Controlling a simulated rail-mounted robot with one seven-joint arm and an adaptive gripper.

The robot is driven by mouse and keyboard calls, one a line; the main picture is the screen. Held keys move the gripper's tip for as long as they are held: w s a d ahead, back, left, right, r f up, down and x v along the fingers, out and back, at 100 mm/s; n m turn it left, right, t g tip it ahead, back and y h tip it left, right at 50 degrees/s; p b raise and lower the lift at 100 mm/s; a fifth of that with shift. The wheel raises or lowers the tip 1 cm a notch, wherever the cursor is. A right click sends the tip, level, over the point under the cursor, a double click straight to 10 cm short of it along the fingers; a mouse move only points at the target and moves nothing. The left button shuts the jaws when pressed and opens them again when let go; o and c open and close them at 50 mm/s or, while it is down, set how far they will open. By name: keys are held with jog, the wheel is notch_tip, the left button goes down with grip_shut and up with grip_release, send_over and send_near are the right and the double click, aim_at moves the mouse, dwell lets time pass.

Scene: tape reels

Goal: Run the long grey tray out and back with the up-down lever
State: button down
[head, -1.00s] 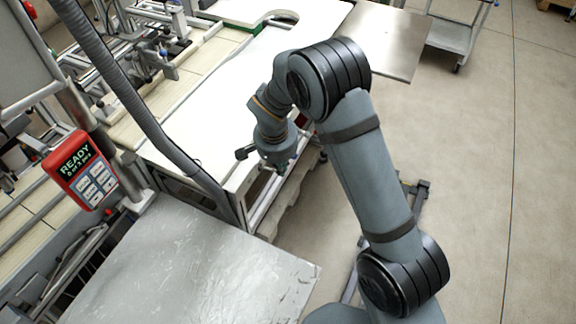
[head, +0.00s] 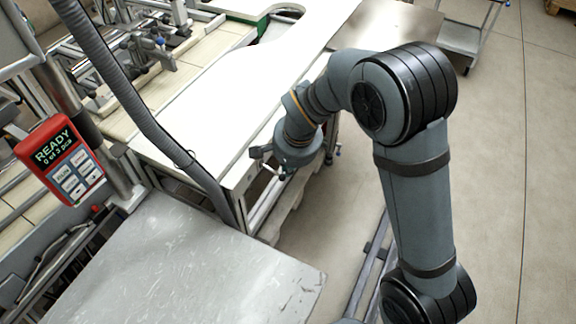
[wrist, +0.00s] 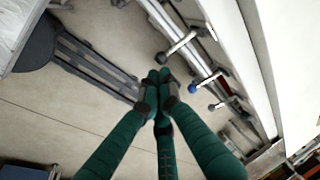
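In the wrist view, my gripper (wrist: 160,80) has green fingers with dark tips drawn together, and nothing shows between them. A metal lever rod with a dark ball end (wrist: 163,57) lies just above the fingertips, apart from them as far as I can tell. A lever with a blue knob (wrist: 194,89) is to their right, and another dark-knobbed lever (wrist: 213,107) is beyond it. I cannot tell which is the up-down lever. I cannot pick out the long grey tray with certainty.
A white-topped bench (head: 270,80) runs along the left. A scratched grey plate (head: 190,265) lies in front. A red control box (head: 60,160) reads READY, beside a grey hose (head: 125,85). A metal cart (head: 470,35) stands at the back; open floor (head: 500,150) is at right.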

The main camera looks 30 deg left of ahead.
jog(key=shift+r, duration=0.2)
jog(key=s+d+r, duration=0.3)
jog(key=d+r, duration=0.4)
jog(key=r, duration=0.5)
jog(key=shift+f, duration=0.1)
dwell(0.4)
jog(key=w+a+f, duration=0.3)
jog(key=a+f, duration=0.4)
jog(key=f, duration=0.4)
jog(key=shift+f, duration=0.4)
jog(key=shift+d+r, duration=0.1)
jog(key=shift+r, duration=0.05)
